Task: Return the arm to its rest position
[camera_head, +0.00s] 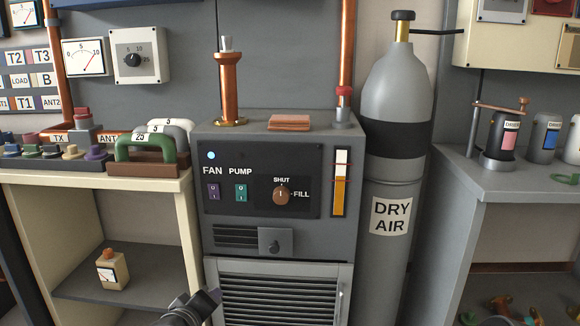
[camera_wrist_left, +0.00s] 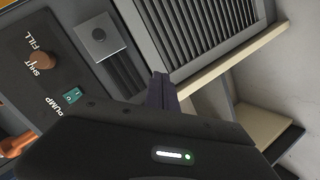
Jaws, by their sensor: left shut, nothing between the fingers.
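My left gripper (camera_head: 207,303) shows at the bottom of the head view, in front of the lower left part of the grey cabinet. It is shut and empty, apart from the cabinet as far as I can tell. In the left wrist view its fingers (camera_wrist_left: 163,90) are together, with the louvred door behind them. The cabinet's panel (camera_head: 262,182) has a lit blue lamp, a FAN switch (camera_head: 213,192), a PUMP switch (camera_head: 241,193) and a brown SHUT/FILL knob (camera_head: 281,195). My right gripper is not in view.
A grey DRY AIR cylinder (camera_head: 390,215) stands right of the cabinet. A grey bench (camera_head: 455,175) is at right. The louvred door (camera_head: 275,292) is below the panel.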

